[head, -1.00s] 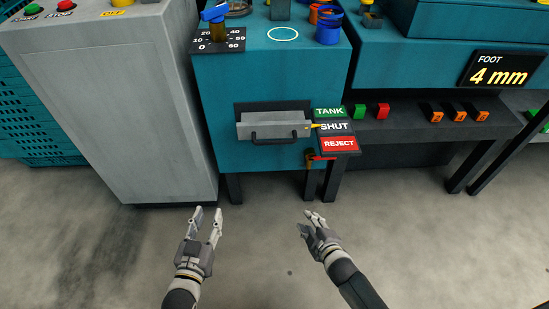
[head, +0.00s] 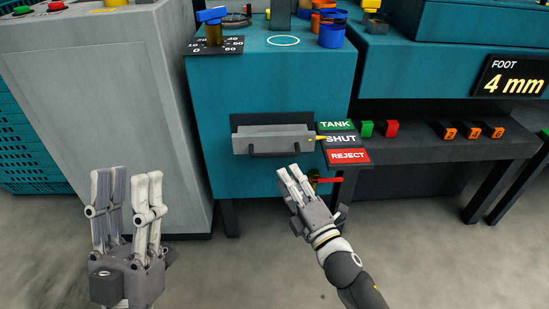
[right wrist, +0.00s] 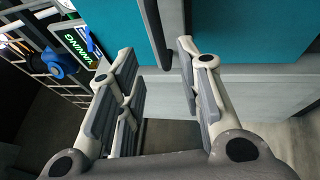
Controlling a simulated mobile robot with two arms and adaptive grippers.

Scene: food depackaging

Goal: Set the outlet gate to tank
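The outlet gate (head: 272,139) is a grey block with a black bar handle (head: 275,154) on the front of the teal machine. Its yellow pointer (head: 321,138) points at the SHUT label (head: 340,139), between green TANK (head: 335,125) above and red REJECT (head: 348,156) below. My right gripper (head: 289,172) is just below the handle, apart from it as far as I can tell. In the right wrist view its fingers (right wrist: 158,52) are spread and empty, with a dark bar, probably part of the gate, between and beyond the tips. My left gripper (head: 127,172) is open and empty, at lower left.
A grey cabinet (head: 100,100) stands to the left. A red lever (head: 328,180) sticks out below the labels, close to my right gripper. Green and red buttons (head: 391,128) and orange switches (head: 468,131) line the shelf to the right. The floor in front is clear.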

